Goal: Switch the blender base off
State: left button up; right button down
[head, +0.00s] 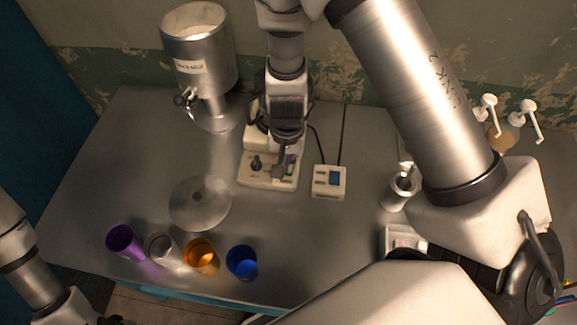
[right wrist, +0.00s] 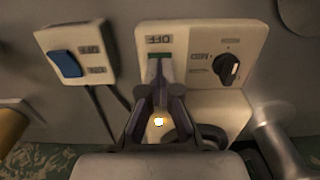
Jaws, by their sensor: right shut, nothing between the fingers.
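The cream blender base (head: 262,183) stands at the middle back of the table. It also shows in the right wrist view (right wrist: 190,38), with a black dial knob (right wrist: 229,70) marked MED beside it and an OFF label (right wrist: 158,40) above a small green strip (right wrist: 160,56). My right gripper (head: 279,172) comes down over the base. In the right wrist view it is shut and empty, its fingertips just below the OFF label, over the switch area. The fingers hide the switch lever; I cannot tell whether they touch it. My left gripper (head: 112,320) is mostly cut off at the bottom left edge.
A small box with a blue rocker switch (head: 329,182) stands right of the base. A metal dispenser (head: 199,60) is at back left. A clear disc (head: 200,203) and purple (head: 126,242), clear, orange and blue (head: 242,262) cups are at front left. A metal cup (head: 398,193) stands right.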

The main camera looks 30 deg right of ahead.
jog(key=shift+f+b, duration=0.45)
notch_tip(320, 180, up, 7)
jog(key=p, duration=0.6)
jog(key=shift+p, duration=0.35)
dwell(0.4)
